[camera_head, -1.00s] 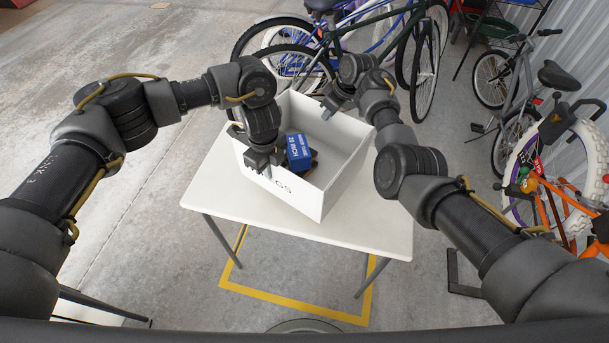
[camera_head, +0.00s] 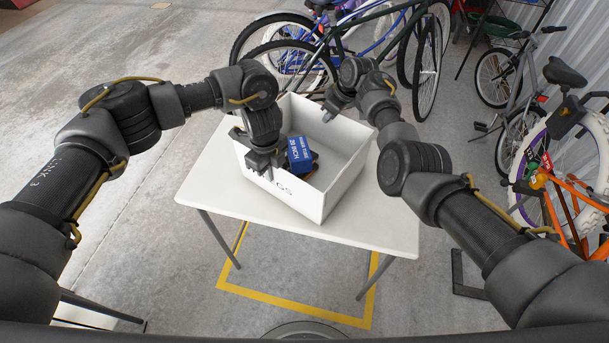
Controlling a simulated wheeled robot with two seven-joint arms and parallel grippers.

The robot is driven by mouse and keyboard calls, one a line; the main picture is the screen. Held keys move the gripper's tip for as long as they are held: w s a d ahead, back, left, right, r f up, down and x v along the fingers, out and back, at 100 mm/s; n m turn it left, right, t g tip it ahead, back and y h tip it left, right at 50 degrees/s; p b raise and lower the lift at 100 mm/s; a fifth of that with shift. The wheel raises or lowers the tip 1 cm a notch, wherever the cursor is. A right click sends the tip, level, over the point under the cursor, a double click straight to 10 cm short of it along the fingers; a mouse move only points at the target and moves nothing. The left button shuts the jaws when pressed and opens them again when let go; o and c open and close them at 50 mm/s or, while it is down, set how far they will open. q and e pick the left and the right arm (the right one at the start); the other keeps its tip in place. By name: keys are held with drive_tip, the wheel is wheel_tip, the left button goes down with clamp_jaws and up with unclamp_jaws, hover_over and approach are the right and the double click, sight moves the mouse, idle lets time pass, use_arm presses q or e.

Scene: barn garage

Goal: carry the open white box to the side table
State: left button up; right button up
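The open white box (camera_head: 312,200) stands on a white table (camera_head: 225,200) in front of me, with dark lettering on its near side. A blue carton (camera_head: 299,154) and something dark lie inside it. My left gripper (camera_head: 264,168) is at the box's near left wall, with its fingers at the rim; whether they grip the wall is hard to see. My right gripper (camera_head: 331,113) is at the box's far edge, near its back corner, and its fingertips are partly hidden by the wrist and small in view.
Several bicycles (camera_head: 300,65) stand behind the table, and more stand at the right by the metal wall, including an orange one (camera_head: 571,205). Yellow tape (camera_head: 290,300) marks the floor below the table. A white surface (camera_head: 95,316) shows at the lower left. The concrete floor at left is clear.

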use_arm(q)
drive_tip(key=o, duration=0.4)
drive_tip(key=shift+s+r, duration=0.15)
drive_tip(key=shift+r, duration=0.05)
use_arm(e)
drive_tip(key=o, duration=0.4)
drive_tip(key=shift+s+r, duration=0.2)
drive_tip(key=shift+w, duration=0.1)
use_arm(q)
wheel_tip(320, 180, up, 12)
use_arm(e)
drive_tip(key=v, duration=1.2)
use_arm(q)
drive_tip(key=shift+a, duration=0.1)
use_arm(e)
drive_tip(key=shift+a+f, duration=0.1)
drive_tip(key=shift+a, duration=0.1)
